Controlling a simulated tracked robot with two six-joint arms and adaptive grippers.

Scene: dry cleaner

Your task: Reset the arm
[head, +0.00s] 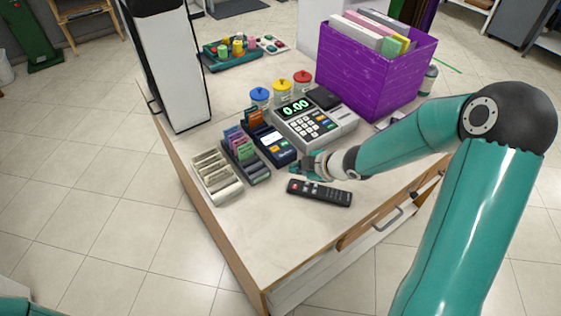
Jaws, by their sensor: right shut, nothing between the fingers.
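My right arm comes in from the right. Its gripper (305,168) is shut and empty over the counter, just above a black remote control (320,193) in the picture and in front of the cash register (305,123). I cannot tell how high the gripper is over the counter. Only a small teal piece of my left arm shows at the bottom left corner, and the left gripper is out of view.
The counter (260,240) has free room at its front. Card holders (243,153), a card terminal (268,139), colored-lid jars (281,91) and a purple file box (385,80) crowd the middle and back. A white tower (176,70) stands at the left edge.

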